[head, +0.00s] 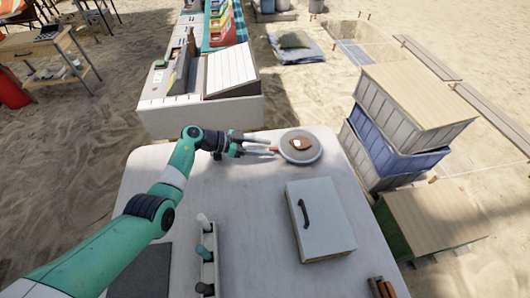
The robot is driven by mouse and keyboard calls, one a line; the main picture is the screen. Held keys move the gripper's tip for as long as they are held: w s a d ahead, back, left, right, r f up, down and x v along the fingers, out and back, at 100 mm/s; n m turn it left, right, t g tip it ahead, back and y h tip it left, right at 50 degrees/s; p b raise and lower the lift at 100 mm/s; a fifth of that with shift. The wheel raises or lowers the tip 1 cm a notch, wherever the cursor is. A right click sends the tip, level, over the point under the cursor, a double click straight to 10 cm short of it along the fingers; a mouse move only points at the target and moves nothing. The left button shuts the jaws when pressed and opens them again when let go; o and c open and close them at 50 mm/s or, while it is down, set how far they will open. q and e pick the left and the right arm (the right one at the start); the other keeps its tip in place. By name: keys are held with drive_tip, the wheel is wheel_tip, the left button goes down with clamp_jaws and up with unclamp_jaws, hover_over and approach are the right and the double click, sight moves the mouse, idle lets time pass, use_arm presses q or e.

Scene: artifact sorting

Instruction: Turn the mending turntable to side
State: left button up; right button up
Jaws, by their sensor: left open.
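The mending turntable (301,156) is a round grey disc near the far right corner of the white table. A small brown-and-white piece (300,143) lies on it. A thin reddish-brown part shows at the disc's left edge, by my fingertips. My left gripper (274,149) is open, its two dark fingers pointing right at the turntable's left edge. I cannot tell whether the fingers touch that part or the disc. My right gripper is not in view.
A white box (328,235) with a dark handle stands on the table's right half. A rack with several bottles (208,270) stands near the front. Stacked crates (385,140) stand beyond the right edge. A white bench (200,112) adjoins the far edge. The table's middle is clear.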

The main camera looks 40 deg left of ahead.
use_arm(q)
drive_tip(key=shift+w+d, duration=0.1)
drive_tip(key=shift+w, duration=0.05)
clamp_jaws()
idle(1.4)
